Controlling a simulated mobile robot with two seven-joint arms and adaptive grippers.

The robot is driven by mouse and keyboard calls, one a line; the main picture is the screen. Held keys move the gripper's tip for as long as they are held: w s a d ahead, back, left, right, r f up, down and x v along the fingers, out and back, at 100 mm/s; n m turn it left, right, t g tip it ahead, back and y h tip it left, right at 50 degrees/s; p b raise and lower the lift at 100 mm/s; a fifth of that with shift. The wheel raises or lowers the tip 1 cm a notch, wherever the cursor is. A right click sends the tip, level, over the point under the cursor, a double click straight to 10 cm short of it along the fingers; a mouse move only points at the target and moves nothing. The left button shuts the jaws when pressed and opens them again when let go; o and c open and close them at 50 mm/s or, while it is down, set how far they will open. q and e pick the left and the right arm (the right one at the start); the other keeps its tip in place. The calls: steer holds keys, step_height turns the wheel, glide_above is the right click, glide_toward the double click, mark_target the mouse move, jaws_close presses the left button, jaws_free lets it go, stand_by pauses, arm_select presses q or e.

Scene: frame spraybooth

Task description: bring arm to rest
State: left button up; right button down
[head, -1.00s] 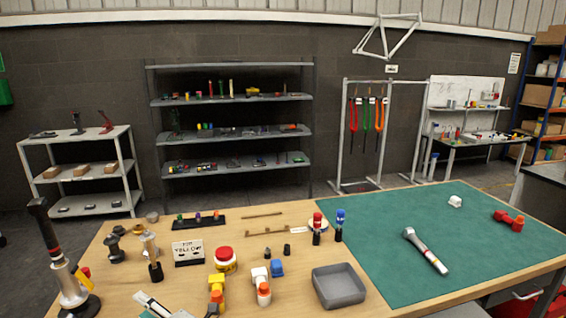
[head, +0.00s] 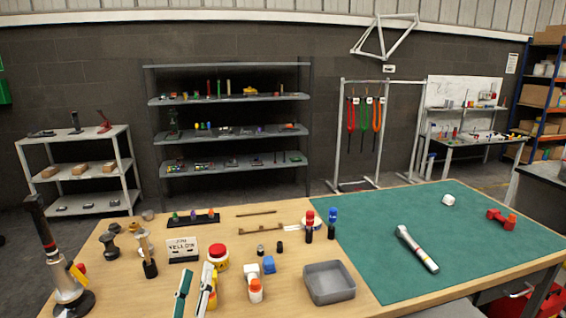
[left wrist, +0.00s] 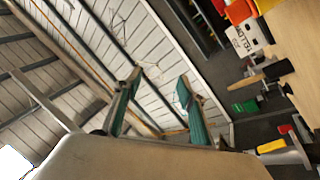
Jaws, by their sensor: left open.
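My left gripper (head: 197,274) rises into the bottom of the head view, left of centre, with its two green-padded fingers apart and nothing between them. The fingers point up and away over the near part of the wooden workbench (head: 235,232). In the left wrist view the same open gripper (left wrist: 159,79) shows against the roof and wall, with the bench sideways at the upper right. Its fingers partly cover a yellow item at the bench's near edge. My right gripper is not in view.
Near the gripper are a red-lidded yellow pot (head: 218,256), a "YELLOW" sign (head: 183,249), a white-and-orange bottle (head: 255,291) and a grey tray (head: 329,283). A tall black-and-silver tool (head: 58,262) stands left. The green mat (head: 370,240) is mostly clear.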

arm_select(q)
steer(key=s+d+f+m+g+h, duration=0.1)
steer(key=s+f+m+g+h, duration=0.3)
steer(key=s+f+m+g, duration=0.7)
steer(key=s+a+f+m+g+y, duration=0.2)
steer(key=s+a+f+y, duration=0.15)
steer(key=s+a, duration=0.5)
steer(key=s+a+f+m+g+y, duration=0.1)
steer(key=s+a+f+g+y, duration=0.15)
steer(key=s+a+y, duration=0.4)
steer(key=d+f+n+t+h, duration=0.1)
steer(key=d+f+t+h, duration=0.1)
steer(key=d+f+h, duration=0.2)
steer(key=d+f+n+t+h, duration=0.1)
steer(key=d+f+h, duration=0.3)
steer(key=d+f, duration=0.4)
step_height(320, 180, down, 5)
steer(key=shift+w+r+n+t, duration=0.1)
steer(key=shift+w+n+t, duration=0.1)
steer(key=shift+n+t, duration=0.25)
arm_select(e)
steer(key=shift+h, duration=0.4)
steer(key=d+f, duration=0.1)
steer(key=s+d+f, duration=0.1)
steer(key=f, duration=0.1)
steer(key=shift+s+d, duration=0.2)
